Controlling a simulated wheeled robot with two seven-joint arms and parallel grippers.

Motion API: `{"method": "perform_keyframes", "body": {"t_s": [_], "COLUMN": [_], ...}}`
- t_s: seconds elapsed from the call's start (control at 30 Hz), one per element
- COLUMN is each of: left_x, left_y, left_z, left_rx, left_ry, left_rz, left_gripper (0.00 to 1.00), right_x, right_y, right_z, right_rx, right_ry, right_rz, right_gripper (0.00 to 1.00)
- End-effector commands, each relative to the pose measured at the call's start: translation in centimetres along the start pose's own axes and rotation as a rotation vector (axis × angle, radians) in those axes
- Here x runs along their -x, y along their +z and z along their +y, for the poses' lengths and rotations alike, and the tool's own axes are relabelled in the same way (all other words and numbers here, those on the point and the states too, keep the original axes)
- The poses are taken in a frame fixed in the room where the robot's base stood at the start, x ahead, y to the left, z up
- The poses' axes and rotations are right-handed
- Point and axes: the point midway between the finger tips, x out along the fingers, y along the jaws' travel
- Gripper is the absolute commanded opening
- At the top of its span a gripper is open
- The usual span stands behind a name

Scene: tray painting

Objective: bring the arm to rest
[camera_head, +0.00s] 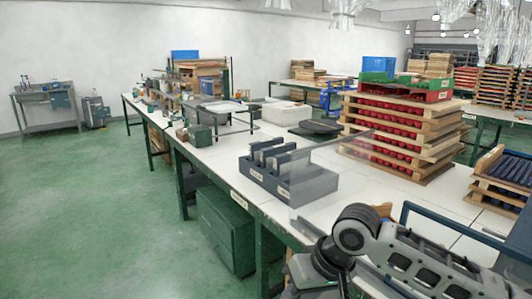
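My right arm (405,262) comes in from the lower right corner, grey with dark joints. It bends at a round dark joint near the bottom middle and runs down out of the picture. Its gripper is not in view, so what it holds, if anything, is hidden. My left arm and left gripper are not in view.
A long white-topped table with green legs (180,185) runs away from me. On it stand a grey slotted holder (265,180) with dark upright pieces and a stack of wooden trays (395,135) with red contents. A dark blue bent tube (440,209) is near the arm. Green floor at left is clear.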

Motion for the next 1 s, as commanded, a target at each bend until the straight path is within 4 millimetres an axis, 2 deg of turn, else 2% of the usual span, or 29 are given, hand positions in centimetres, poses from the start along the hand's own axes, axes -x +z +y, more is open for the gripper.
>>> {"method": "perform_keyframes", "body": {"t_s": [0.03, 0.1, 0.23, 0.37, 0.47, 0.57, 0.7, 0.8, 0.9, 1.0], "left_x": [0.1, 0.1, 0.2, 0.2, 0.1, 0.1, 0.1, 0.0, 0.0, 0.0], "left_y": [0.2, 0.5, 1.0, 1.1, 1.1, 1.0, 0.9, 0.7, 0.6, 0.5], "left_z": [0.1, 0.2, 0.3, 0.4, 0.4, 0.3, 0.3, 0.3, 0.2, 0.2], "left_rx": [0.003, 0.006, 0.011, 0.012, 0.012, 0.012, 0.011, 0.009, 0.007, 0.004], "left_ry": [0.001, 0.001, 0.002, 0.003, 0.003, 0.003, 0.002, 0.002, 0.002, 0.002], "left_rz": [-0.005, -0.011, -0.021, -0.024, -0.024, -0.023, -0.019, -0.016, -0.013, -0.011], "left_gripper": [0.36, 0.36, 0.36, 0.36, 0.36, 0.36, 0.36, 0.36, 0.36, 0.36], "right_x": [-2.4, -4.7, -7.8, -9.9, -11.0, -11.7, -11.7, -11.4, -11.0, -10.8], "right_y": [1.1, 1.8, 3.5, 5.7, 8.2, 11.4, 16.7, 20.0, 22.2, 23.1], "right_z": [-1.3, -2.6, -4.1, -3.9, -2.5, -0.3, 3.0, 4.8, 5.9, 6.4], "right_rx": [0.018, 0.04, 0.048, 0.023, -0.005, -0.027, -0.024, -0.003, 0.02, 0.034], "right_ry": [-0.061, -0.126, -0.205, -0.216, -0.169, -0.076, 0.093, 0.198, 0.266, 0.299], "right_rz": [0.031, 0.108, 0.263, 0.419, 0.527, 0.61, 0.669, 0.677, 0.671, 0.669], "right_gripper": [0.36, 0.36, 0.36, 0.36, 0.36, 0.36, 0.36, 0.36, 0.36, 0.36]}}
